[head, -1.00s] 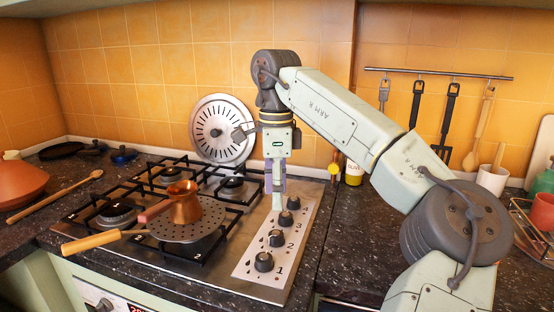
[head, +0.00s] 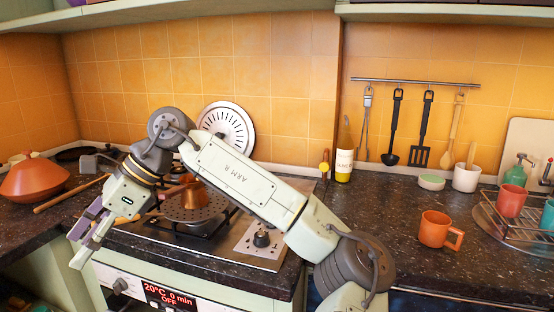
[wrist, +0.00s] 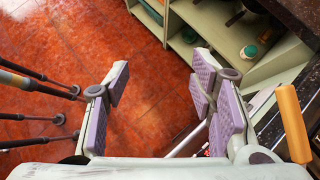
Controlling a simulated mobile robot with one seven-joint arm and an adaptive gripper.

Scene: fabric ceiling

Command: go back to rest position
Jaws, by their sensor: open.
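My gripper (head: 88,232) hangs in front of the stove's front edge at the left of the head view, tilted down and to the left. In the wrist view my gripper (wrist: 165,105) is open, with its purple pads apart and nothing between them. Below it lies the red tiled floor (wrist: 110,35). My arm reaches across the hob from the lower right and hides much of it.
A copper pot (head: 184,186) stands on a perforated plate (head: 195,208) on the hob. The orange handle (wrist: 293,122) lies close to the gripper's right finger. An orange mug (head: 436,229) stands on the right counter. Open shelves (wrist: 225,40) lie below.

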